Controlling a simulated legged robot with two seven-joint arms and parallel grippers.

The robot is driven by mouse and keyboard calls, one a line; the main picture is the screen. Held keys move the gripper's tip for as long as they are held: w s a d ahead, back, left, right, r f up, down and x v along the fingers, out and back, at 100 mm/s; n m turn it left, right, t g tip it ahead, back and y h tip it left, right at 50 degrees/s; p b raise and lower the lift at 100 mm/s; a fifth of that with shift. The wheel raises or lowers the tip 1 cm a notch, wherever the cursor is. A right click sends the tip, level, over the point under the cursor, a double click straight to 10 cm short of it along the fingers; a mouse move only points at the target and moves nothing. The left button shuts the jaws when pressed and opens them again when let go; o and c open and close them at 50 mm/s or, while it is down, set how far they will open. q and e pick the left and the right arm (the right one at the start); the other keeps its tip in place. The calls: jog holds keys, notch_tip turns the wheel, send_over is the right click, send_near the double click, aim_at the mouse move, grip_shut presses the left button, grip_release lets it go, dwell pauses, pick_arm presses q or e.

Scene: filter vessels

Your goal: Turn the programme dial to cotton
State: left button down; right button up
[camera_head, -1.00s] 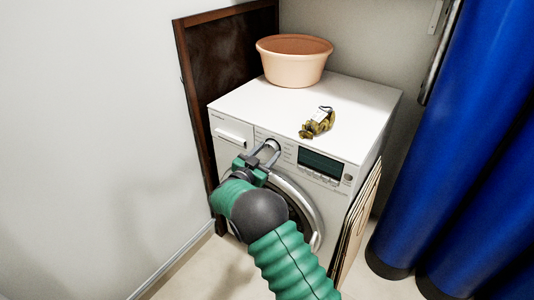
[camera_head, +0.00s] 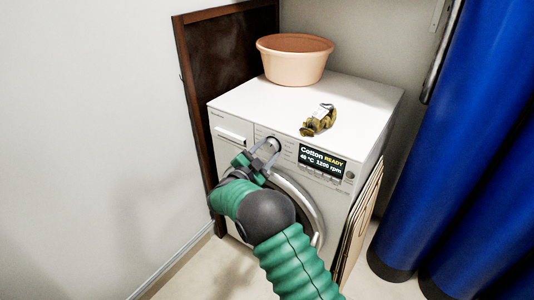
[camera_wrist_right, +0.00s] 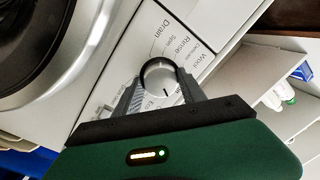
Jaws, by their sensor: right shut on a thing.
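The white washing machine (camera_head: 300,112) stands against the wall with its programme dial (camera_head: 273,144) on the front panel. In the right wrist view the dial (camera_wrist_right: 158,78) is a round silver knob with a dark rim, between the two grey fingers of the gripper (camera_wrist_right: 162,88). Labels such as "Drain", "Rinse" and "Wool" surround it. My left gripper is not in view.
A peach basin (camera_head: 294,62) and a small yellow-brown bundle with a tag (camera_head: 319,121) sit on the machine's top. A brown board (camera_head: 228,50) leans on the left, flat panels (camera_head: 358,222) on the right.

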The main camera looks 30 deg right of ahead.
jog(key=shift+f, duration=0.1)
dwell(0.3)
jog(key=o, duration=1.4)
jog(key=shift+c, duration=0.2)
jog(key=shift+s+a, duration=0.1)
jog(key=shift+a, duration=0.2)
jog(key=p+v, duration=0.3)
jog(key=v, duration=1.3)
jog(key=shift+p, duration=0.4)
jog(key=shift+s+a, duration=0.1)
jog(key=shift+s, duration=0.05)
